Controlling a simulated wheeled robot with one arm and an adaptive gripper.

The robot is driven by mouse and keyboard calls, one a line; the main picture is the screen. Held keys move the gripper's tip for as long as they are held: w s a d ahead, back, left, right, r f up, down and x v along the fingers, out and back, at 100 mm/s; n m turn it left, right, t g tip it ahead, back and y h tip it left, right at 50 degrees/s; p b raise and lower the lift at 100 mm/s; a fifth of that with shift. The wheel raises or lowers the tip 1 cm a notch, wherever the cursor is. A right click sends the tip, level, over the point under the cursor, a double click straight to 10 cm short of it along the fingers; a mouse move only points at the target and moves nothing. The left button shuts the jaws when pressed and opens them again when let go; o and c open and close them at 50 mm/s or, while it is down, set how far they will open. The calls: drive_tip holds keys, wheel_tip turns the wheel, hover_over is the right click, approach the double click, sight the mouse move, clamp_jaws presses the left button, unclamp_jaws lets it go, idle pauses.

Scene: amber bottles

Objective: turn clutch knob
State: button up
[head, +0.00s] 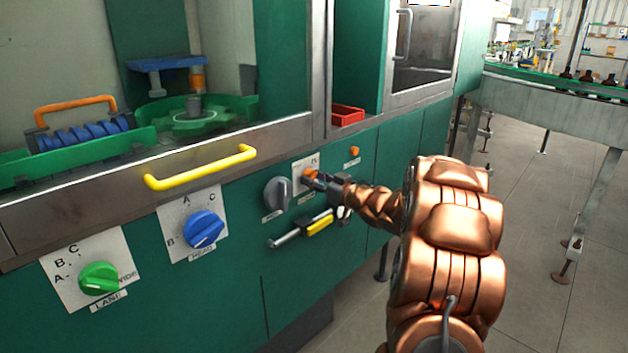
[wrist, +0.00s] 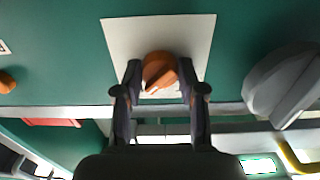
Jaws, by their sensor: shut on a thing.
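An orange knob (head: 309,174) sits on a white plate (head: 300,163) on the green machine front, right of a grey knob (head: 277,194). The wrist view shows the orange knob (wrist: 158,66) between the two dark fingers of my gripper (wrist: 159,82), one on each side. My gripper (head: 317,181) is shut on the orange knob in the head view, and its fingers partly hide the knob. A pale mark shows on the knob's face in the wrist view. The plate's lettering is mostly hidden and cannot be read.
A blue knob (head: 204,230) and a green knob (head: 98,278) are on plates to the left. A yellow handle (head: 201,167) sticks out above them. A lever with a yellow grip (head: 320,225) is just below my gripper. A small orange button (head: 354,151) is to the right.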

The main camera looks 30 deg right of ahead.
drive_tip(key=shift+f+n+b, duration=0.1)
drive_tip(key=shift+n+b, duration=0.25)
drive_tip(key=shift+n, duration=0.05)
drive_tip(key=shift+n+b, duration=6.6)
drive_tip(key=shift+n, duration=1.9)
drive_tip(key=o, duration=1.1)
drive_tip(key=shift+o, duration=0.2)
